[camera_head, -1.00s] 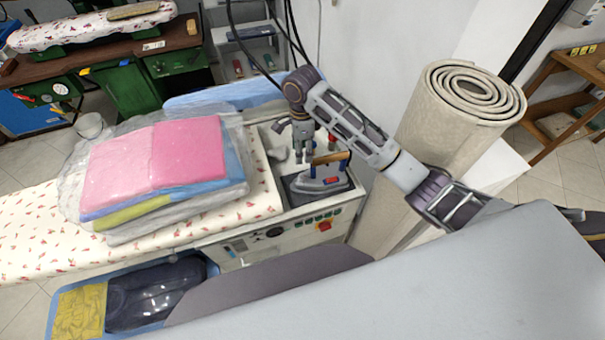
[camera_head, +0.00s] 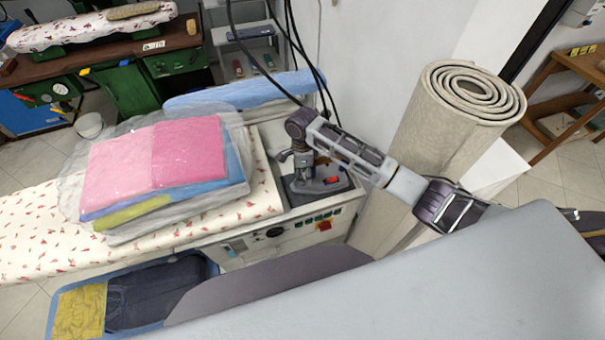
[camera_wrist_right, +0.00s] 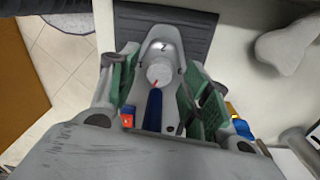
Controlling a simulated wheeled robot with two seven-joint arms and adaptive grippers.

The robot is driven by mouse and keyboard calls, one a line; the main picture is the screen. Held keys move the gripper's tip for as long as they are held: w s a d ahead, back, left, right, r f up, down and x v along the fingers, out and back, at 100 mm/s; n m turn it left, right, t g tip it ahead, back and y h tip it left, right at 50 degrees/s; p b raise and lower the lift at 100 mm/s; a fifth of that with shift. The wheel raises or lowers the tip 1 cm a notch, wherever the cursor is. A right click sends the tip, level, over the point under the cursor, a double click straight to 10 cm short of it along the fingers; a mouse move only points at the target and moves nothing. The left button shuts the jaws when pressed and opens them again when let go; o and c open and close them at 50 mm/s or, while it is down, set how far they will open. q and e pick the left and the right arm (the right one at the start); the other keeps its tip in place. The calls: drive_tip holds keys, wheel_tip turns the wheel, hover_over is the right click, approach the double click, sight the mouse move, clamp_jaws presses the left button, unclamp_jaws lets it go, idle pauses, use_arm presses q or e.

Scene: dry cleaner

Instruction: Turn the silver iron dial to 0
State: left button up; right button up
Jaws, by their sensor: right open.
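The silver iron (camera_head: 326,184) rests on a dark pad at the right end of the ironing station. In the right wrist view its silver dial (camera_wrist_right: 160,71) has a red mark and lies between my right gripper's (camera_wrist_right: 158,78) spread fingers, with gaps on both sides. In the head view my right gripper (camera_head: 300,174) points down at the iron and hides its handle and dial. It is open and empty. My left gripper is not in view.
A wrapped stack of pink, blue and yellow cloth (camera_head: 160,165) lies on the flowered ironing board (camera_head: 40,235) left of the iron. A control panel with a red knob (camera_head: 324,226) is on the station's front. A rolled beige carpet (camera_head: 430,130) stands at right. Black cables hang behind.

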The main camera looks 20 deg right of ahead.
drive_tip(key=shift+f, duration=0.3)
drive_tip(key=c, duration=1.1)
drive_tip(key=shift+o, duration=0.2)
drive_tip(key=shift+n, duration=0.7)
drive_tip(key=o, duration=1.1)
drive_tip(key=shift+c, duration=0.2)
drive_tip(key=shift+r, duration=0.1)
